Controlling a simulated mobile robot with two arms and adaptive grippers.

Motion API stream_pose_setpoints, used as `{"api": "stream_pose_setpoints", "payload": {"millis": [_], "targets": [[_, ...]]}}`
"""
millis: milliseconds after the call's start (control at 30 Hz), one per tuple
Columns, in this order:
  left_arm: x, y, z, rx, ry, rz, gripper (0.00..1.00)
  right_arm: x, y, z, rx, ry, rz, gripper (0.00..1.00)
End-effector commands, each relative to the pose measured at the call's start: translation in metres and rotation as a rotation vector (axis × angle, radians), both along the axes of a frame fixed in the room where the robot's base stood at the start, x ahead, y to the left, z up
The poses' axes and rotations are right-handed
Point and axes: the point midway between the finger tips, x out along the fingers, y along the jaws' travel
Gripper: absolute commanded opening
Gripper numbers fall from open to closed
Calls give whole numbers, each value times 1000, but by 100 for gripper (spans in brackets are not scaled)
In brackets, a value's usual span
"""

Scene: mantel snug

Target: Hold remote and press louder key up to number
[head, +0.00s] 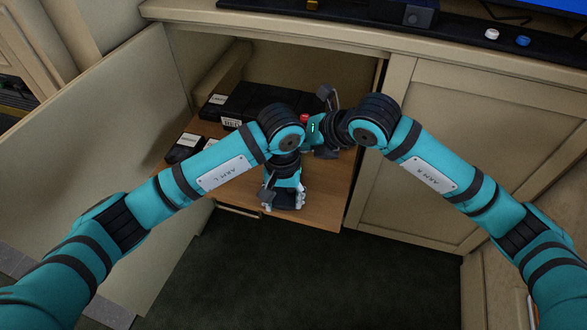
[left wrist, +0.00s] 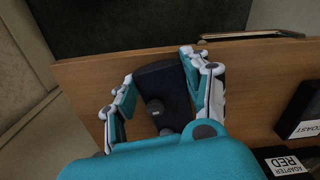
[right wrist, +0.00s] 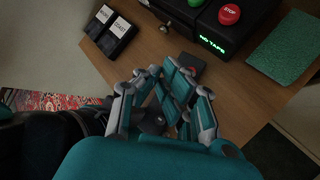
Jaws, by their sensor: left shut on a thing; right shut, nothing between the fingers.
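The remote (left wrist: 158,78) is a dark slab with small round grey knobs on its face. In the left wrist view it lies between the fingers of my left gripper (left wrist: 157,88), which is shut on it. In the head view my left gripper (head: 284,204) is low over the front of the wooden shelf, with the dark remote between its pale fingertips. My right gripper (right wrist: 162,76) is shut and empty in the right wrist view, above the shelf board. A small dark piece with a reddish mark shows just beyond its fingertips; I cannot tell what it is. No key press is visible.
The wooden shelf (head: 334,200) sits inside an open cabinet, with a door (head: 95,150) at left. Black boxes stand at its back; one has a red STOP button (right wrist: 229,14) and a green "NO TAPE" display (right wrist: 212,44). Labelled black cases (right wrist: 118,38) and a green mat (right wrist: 286,50) lie nearby.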

Motion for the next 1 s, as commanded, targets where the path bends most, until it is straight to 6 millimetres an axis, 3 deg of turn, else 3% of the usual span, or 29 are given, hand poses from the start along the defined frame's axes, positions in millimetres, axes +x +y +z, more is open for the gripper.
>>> {"api": "stream_pose_setpoints", "payload": {"millis": [333,600,1000], "targets": [[0,0,0,0,0,0,12,0,0,2,0,-1,-1,0],[0,0,0,0,0,0,12,0,1,38,-2,0,1,0],[0,0,0,0,0,0,12,0,0,32,-4,3,0,0]]}}
